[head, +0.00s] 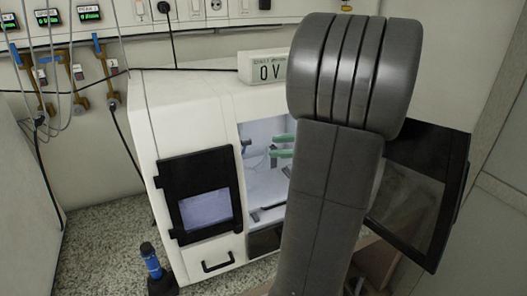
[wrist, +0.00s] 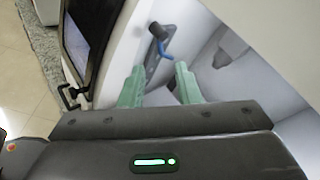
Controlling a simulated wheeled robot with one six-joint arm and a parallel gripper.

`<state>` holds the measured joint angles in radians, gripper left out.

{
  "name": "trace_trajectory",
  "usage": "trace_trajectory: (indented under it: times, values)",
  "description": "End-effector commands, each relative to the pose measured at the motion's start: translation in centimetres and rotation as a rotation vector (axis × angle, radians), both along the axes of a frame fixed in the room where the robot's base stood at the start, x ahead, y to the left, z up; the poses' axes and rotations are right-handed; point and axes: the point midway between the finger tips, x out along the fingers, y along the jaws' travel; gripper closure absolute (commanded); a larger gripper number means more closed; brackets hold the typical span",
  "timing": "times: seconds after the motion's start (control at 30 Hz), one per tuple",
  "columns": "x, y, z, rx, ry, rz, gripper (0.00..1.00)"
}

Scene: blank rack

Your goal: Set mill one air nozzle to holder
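The white mill (head: 190,110) stands in the middle of the head view with its front open. Beyond the fingertips is a small blue bent piece with a dark end (wrist: 165,48), which looks like the air nozzle. It lies against a grey bracket (wrist: 151,64), which may be its holder. Whether the nozzle is seated in it I cannot tell. My arm hides much of the mill's inside in the head view.
A grey spindle-like part (wrist: 230,46) is inside the mill at right. A dark-framed door panel (head: 415,190) stands open at right, and a black-framed screen (head: 203,195) is on the mill's front. A blue and black object (head: 152,262) stands by the mill's lower left corner.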

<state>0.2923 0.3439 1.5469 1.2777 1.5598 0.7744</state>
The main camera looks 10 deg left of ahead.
Motion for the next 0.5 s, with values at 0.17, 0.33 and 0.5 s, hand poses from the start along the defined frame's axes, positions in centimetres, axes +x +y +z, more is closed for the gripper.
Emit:
trace_trajectory:
  times: [0.17,0.33,0.5]
  values:
    - [-0.5,-2.4,0.6,-0.001,-0.001,-0.003,0.7]
    - [-0.7,-3.2,1.0,-0.001,0.0,0.0,0.7]
    - [-0.7,-3.3,1.0,0.0,0.0,0.001,0.7]
